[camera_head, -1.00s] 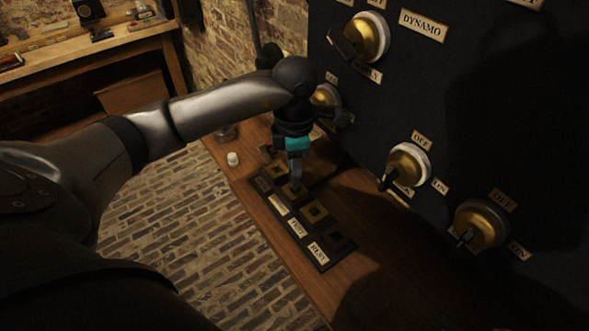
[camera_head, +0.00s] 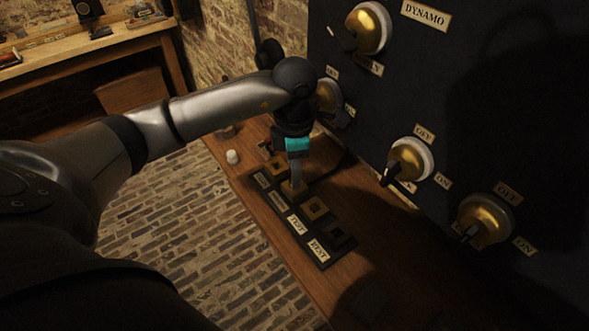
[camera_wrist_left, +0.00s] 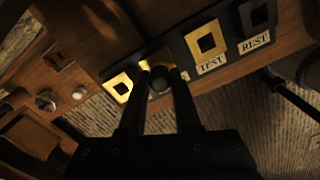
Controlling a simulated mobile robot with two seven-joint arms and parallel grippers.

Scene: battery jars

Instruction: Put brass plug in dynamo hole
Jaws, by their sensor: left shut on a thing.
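The plug board (camera_head: 325,222) lies on the wooden bench, with a row of square brass-framed holes and name labels. TEST (camera_head: 297,223) and REST (camera_head: 318,250) are readable; the other labels are too small to read surely. My left gripper (camera_head: 295,180) points down at the second frame from the far end. In the left wrist view it (camera_wrist_left: 160,78) is shut on the plug (camera_wrist_left: 160,85), whose round top shows dark between the fingers. The plug's lower end and the hole under it are hidden, so I cannot tell how deep it sits. My right gripper is not in view.
The dark upright panel (camera_head: 480,110) with brass switches (camera_head: 410,160) stands close right of the board. A small white object (camera_head: 232,157) sits near the bench's left edge. The brick floor (camera_head: 210,240) is clear left of the bench.

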